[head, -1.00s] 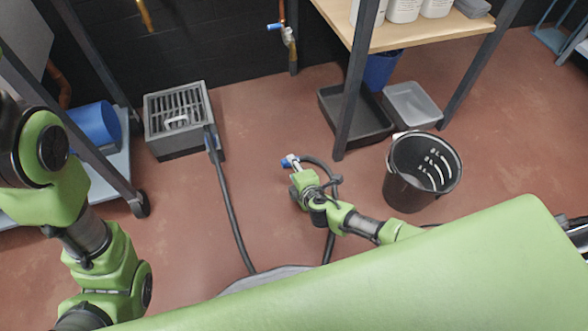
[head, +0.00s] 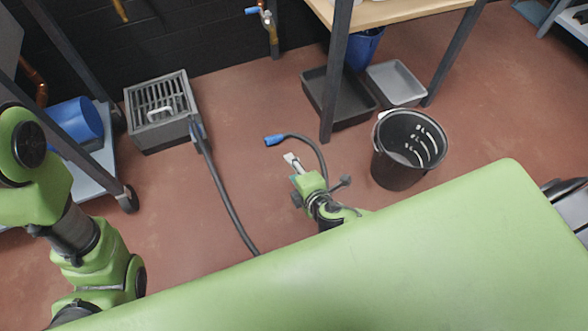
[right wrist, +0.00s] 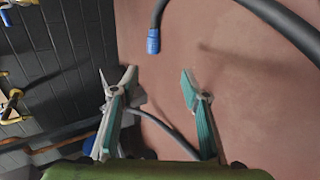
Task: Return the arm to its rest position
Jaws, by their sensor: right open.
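My right gripper (head: 292,160) reaches out over the floor beyond my green body in the head view. In the right wrist view its two fingers (right wrist: 160,85) stand wide apart with nothing between them. The black hose with a blue end (head: 275,140) lies just past the fingertips in the head view, apart from them. The blue end also shows in the right wrist view (right wrist: 153,41), ahead of the fingers. My left arm comes in at the left of the head view, but its gripper is out of view.
A grey grated drain box (head: 160,130) with a second hose stands at the back left. A black bucket (head: 408,165) stands to the right of my right arm. Trays (head: 395,85) lie under the wooden-topped bench (head: 395,12). Red floor between box and bucket is mostly clear.

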